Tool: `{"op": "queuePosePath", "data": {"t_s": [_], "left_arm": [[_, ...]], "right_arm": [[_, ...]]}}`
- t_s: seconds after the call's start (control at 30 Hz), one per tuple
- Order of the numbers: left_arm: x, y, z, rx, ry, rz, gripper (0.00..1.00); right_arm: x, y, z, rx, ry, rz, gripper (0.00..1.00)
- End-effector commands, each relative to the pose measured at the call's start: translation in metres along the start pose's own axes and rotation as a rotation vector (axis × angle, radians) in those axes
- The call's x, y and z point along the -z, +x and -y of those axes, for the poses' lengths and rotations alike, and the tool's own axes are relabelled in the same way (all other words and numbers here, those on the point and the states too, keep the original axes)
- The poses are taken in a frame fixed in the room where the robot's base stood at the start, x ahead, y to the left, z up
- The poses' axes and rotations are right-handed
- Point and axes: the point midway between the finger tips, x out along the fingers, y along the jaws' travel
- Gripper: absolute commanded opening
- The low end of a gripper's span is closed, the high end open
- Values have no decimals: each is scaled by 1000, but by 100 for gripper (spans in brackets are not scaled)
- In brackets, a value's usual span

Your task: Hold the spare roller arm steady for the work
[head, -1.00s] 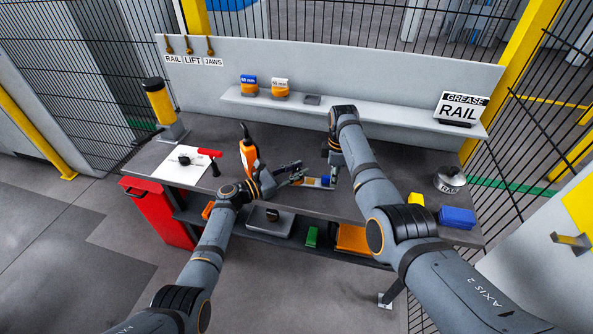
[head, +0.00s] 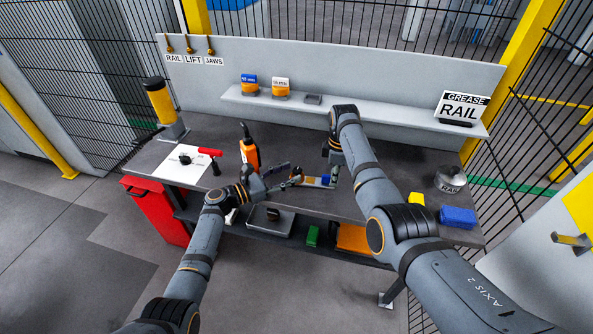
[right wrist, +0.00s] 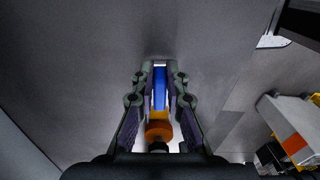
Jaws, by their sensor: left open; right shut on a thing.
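The spare roller arm, by its look a small part with a blue section and an orange round end, shows in the right wrist view (right wrist: 160,95) between the fingers of my right gripper (right wrist: 161,90). In the head view it is a small blue and tan piece (head: 325,180) low over the bench. My right gripper (head: 334,172) is shut on it; its fingertips are partly hidden by my arm. My left gripper (head: 287,178) is open, just left of the part. Whether it touches the part I cannot tell.
An orange and black tool (head: 249,152) stands close behind my left gripper. A white sheet (head: 184,165) with a red-handled tool lies at left. A blue box (head: 457,217) and a round metal can (head: 449,180) are at right. The back of the bench is mostly clear.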

Motion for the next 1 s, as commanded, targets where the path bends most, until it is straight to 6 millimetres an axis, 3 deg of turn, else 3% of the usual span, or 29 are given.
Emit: {"op": "queuePosePath", "data": {"t_s": [0.1,0.33,0.5,0.8,0.83,1.0], "left_arm": [[2,-32,0,0,3,-4,51],[1,-74,1,1,2,-2,51],[0,-85,2,2,1,0,51],[0,-85,2,2,0,1,51],[0,-85,2,2,1,1,51],[0,-84,2,2,0,1,51]], "right_arm": [[0,3,1,4,0,1,0],[0,3,1,5,0,0,0],[0,3,2,5,0,0,0],[0,3,2,5,0,1,0],[0,3,2,5,0,1,14],[0,3,2,5,0,1,37]]}}
